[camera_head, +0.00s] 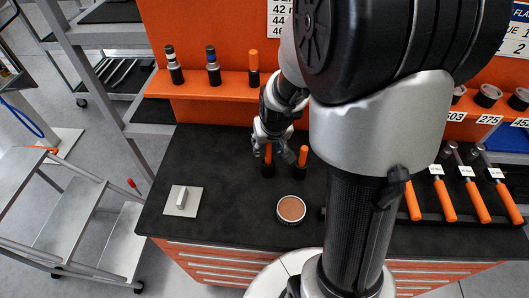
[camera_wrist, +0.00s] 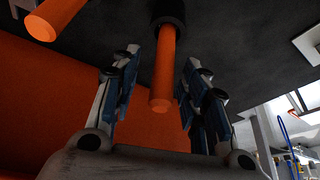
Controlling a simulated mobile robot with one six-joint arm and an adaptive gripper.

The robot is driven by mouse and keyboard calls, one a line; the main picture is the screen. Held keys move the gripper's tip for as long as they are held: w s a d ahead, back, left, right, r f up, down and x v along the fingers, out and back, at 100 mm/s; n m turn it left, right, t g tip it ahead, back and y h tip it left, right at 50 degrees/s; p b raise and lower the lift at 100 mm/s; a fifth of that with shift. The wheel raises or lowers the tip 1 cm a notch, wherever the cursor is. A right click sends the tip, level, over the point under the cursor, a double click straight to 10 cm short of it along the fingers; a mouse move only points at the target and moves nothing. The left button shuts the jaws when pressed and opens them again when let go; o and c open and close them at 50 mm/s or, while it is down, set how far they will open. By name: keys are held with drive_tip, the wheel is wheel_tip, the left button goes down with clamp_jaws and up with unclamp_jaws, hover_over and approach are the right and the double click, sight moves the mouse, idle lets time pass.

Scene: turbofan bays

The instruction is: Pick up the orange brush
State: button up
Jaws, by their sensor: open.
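Two upright orange handles stand in black holders on the dark worktop, and I cannot tell by shape which is the brush. The left orange handle (camera_head: 268,155) is at my gripper (camera_head: 273,150); in the wrist view this orange handle (camera_wrist: 162,75) lies between the spread fingers of my gripper (camera_wrist: 158,72), with gaps on both sides. My gripper is open and holds nothing. The right orange handle (camera_head: 303,155) stands just beside it and shows at the upper left of the wrist view (camera_wrist: 55,15). The lower ends of both are hidden in the holders.
A round brown-topped tin (camera_head: 291,209) and a pale square plate with a small block (camera_head: 183,201) lie on the worktop (camera_head: 235,215). Several orange-handled tools (camera_head: 443,200) lie in a rack at right. An orange shelf (camera_head: 215,87) with upright tools is behind.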

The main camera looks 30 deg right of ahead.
drive_tip(key=shift+x, duration=0.8)
drive_tip(key=shift+a, duration=0.1)
drive_tip(key=shift+c, duration=0.2)
clamp_jaws()
